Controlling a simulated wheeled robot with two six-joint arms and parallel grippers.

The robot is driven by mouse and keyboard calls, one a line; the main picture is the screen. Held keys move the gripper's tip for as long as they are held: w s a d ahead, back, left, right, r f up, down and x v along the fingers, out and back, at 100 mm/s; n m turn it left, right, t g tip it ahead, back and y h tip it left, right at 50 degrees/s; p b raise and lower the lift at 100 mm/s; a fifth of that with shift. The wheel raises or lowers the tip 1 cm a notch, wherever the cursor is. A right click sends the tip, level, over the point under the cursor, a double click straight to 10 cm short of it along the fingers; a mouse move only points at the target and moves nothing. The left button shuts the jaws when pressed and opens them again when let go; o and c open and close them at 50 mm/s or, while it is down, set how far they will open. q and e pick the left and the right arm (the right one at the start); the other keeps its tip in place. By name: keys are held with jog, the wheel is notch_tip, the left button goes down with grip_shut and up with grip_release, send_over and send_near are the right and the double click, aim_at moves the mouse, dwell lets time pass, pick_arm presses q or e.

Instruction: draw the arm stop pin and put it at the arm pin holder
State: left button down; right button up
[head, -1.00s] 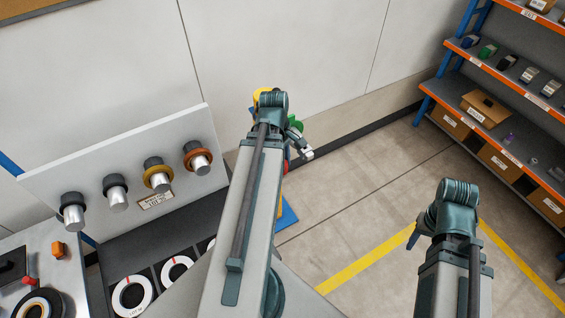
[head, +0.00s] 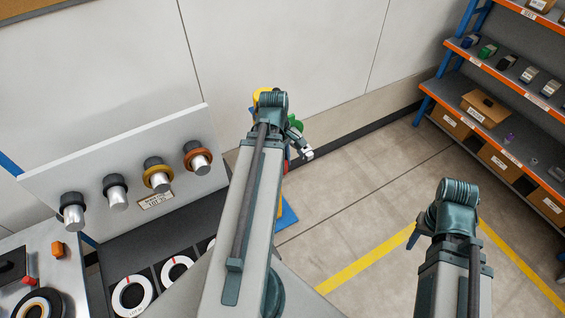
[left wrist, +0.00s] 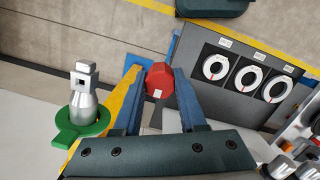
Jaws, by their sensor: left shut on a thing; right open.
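In the left wrist view my left gripper (left wrist: 157,92) is shut on a red faceted knob (left wrist: 158,76) with a small white mark. The knob looks like the head of the arm stop pin; its shaft is hidden. A yellow bar (left wrist: 115,113) runs beside the left finger. A green disc (left wrist: 73,136) with a silver fitting (left wrist: 83,103) is left of it. In the head view my left arm hides its gripper and most of that spot. I cannot make out the arm pin holder.
A grey panel with several ringed pegs (head: 157,176) stands left in the head view. Below it a dark board (head: 150,270) carries white rings. Shelves (head: 470,60) with boxes stand at the right. The floor between has free room and a yellow line (head: 365,262).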

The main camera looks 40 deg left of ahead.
pick_arm(q)
jog(key=shift+r, duration=0.1)
pick_arm(e)
jog(key=shift+r, duration=0.15)
pick_arm(q)
jog(key=shift+r+p, duration=0.65)
jog(key=shift+p, duration=0.15)
pick_arm(e)
jog(key=shift+r, duration=0.6)
